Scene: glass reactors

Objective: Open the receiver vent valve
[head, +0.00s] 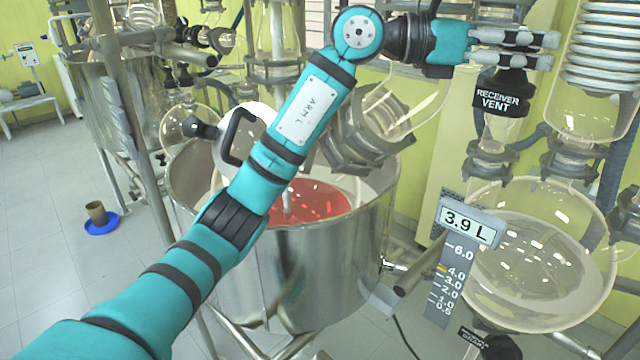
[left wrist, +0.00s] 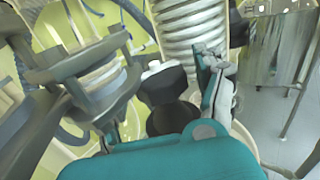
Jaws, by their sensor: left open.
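The receiver vent valve (head: 498,101) shows at the upper right of the head view. The fingers partly hide the top of the valve. In the left wrist view a black knob-like part (left wrist: 166,84) lies between the open fingers of the left gripper (left wrist: 163,95). I cannot tell whether the fingers touch it. My right gripper is not in view.
The round glass receiver (head: 540,270) stands below the valve, beside a level scale (head: 462,260) reading 3.9 L. A coiled condenser (head: 606,45) stands close right of my gripper. A steel vessel (head: 330,265) with red liquid lies behind my left arm. Glass pipes and clamps crowd the area.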

